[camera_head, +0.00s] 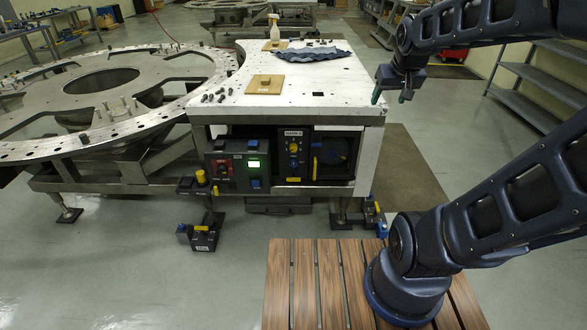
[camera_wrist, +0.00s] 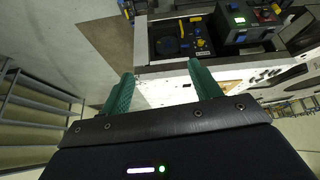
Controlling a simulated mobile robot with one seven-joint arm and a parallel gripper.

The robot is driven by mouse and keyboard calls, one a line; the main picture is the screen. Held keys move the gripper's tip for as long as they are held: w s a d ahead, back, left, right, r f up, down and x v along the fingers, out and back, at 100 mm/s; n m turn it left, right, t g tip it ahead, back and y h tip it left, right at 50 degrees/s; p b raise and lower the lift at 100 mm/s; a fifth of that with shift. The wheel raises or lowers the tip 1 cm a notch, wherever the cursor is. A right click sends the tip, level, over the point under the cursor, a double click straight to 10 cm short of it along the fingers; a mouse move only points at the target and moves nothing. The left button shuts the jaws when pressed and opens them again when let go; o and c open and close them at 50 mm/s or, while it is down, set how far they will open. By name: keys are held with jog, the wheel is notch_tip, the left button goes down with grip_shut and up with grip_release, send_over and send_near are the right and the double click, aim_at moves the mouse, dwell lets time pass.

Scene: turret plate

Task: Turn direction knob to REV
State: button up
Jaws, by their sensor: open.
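Two control units sit under the white table's front edge. The left grey control box (camera_head: 238,166) has a red switch plate (camera_head: 222,168), a lit green display and a blue button. The right dark panel (camera_head: 293,155) carries yellow knobs (camera_head: 293,147). Labels are too small to read, so I cannot tell which is the direction knob or where it points. In the wrist view the yellow knobs (camera_wrist: 199,42) and grey box (camera_wrist: 238,22) appear at the top, turned over. My gripper (camera_wrist: 160,72) has its green fingers apart and empty. In the head view my gripper (camera_head: 391,96) hangs by the table's right front corner, apart from the controls.
The white table top (camera_head: 335,90) bears a spray bottle (camera_head: 274,28), blue cloth (camera_head: 310,54), wooden block (camera_head: 265,84) and several bolts. A large metal ring (camera_head: 150,120) lies left. Grey shelves (camera_head: 545,85) stand right.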

jog(key=w+a+f+n+t+y, duration=0.1)
jog(key=w+a+f, duration=0.35)
jog(key=w, duration=0.65)
jog(key=w+a+f+n+t+y, duration=0.15)
jog(key=w+a+f, duration=0.35)
jog(key=w, duration=0.6)
jog(key=w+a+f+n+t+y, duration=0.15)
jog(key=w+a+f, duration=0.25)
jog(key=w+a, duration=0.5)
jog(key=w+a+f+t, duration=0.2)
jog(key=w+a+f, duration=0.3)
jog(key=w+f, duration=0.5)
jog(key=w+a+f, duration=0.3)
jog(key=a+f, duration=0.1)
jog(key=f, duration=0.5)
jog(key=m+t+h, duration=0.1)
jog(key=m+t, duration=0.1)
jog(key=t, duration=0.3)
send_near(294, 165)
jog(key=w+a+r, duration=0.2)
jog(key=a+r, duration=0.3)
jog(key=r, duration=0.5)
jog(key=s+d+f+m+t+h, duration=0.1)
jog(key=s+d+f+m+h, duration=0.2)
jog(key=f, duration=0.8)
jog(key=shift+n+h, duration=0.3)
jog(key=shift+n, duration=0.4)
jog(key=w, duration=0.9)
jog(key=shift+w+a, duration=0.1)
jog(key=shift+w, duration=0.1)
